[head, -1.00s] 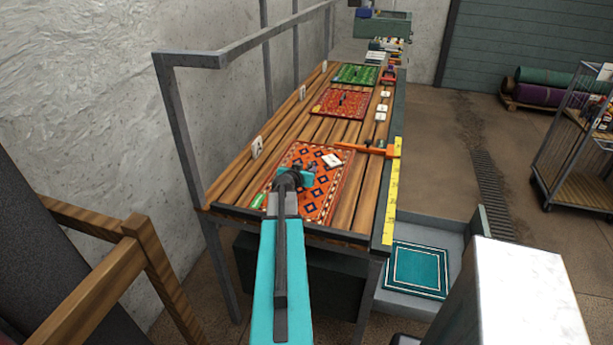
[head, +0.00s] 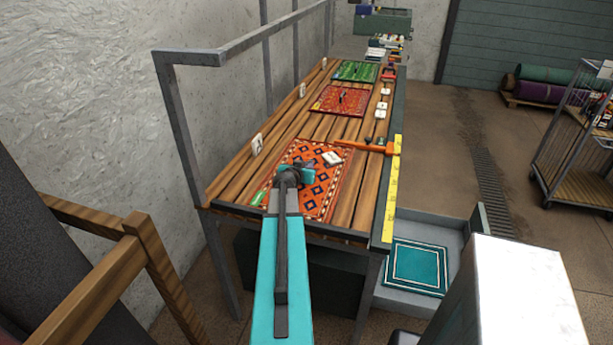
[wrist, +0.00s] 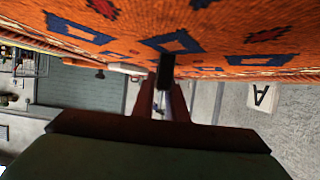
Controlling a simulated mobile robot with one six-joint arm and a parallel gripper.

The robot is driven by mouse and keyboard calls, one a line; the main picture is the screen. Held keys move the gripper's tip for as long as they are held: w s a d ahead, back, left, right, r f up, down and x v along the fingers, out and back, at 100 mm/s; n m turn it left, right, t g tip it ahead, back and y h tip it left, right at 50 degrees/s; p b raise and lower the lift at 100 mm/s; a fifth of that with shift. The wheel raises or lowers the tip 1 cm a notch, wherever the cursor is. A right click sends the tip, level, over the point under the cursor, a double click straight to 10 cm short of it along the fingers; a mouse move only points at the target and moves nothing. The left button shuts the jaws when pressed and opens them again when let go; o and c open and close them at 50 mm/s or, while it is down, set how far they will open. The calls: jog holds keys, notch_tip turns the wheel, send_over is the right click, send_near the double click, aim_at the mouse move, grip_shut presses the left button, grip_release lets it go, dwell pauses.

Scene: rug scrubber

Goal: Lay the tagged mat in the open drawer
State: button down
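The orange patterned mat (head: 318,190) lies on the near end of the slatted wooden bench, with a white tag (head: 331,158) on it. In the wrist view the orange mat (wrist: 230,30) fills the top of the picture at close range. My gripper (wrist: 165,68) is at this mat; one dark fingertip shows against its surface. My wrist hides the contact in the head view, so I cannot tell whether the fingers hold anything. The open grey drawer (head: 453,229) is low at the bench's right side. A teal mat with pale border lines (head: 417,267) lies in it.
A red mat (head: 341,100) and a green mat (head: 355,71) lie farther along the bench. An orange clamp (head: 365,147) and a yellow measuring strip (head: 392,190) are at the right edge. A grey metal frame (head: 182,125) rises on the left. A wire cart (head: 580,150) stands right.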

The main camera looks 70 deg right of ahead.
jog(key=shift+r, duration=0.15)
dwell(0.3)
jog(key=shift+r+b, duration=0.95)
jog(key=shift+r, duration=4.1)
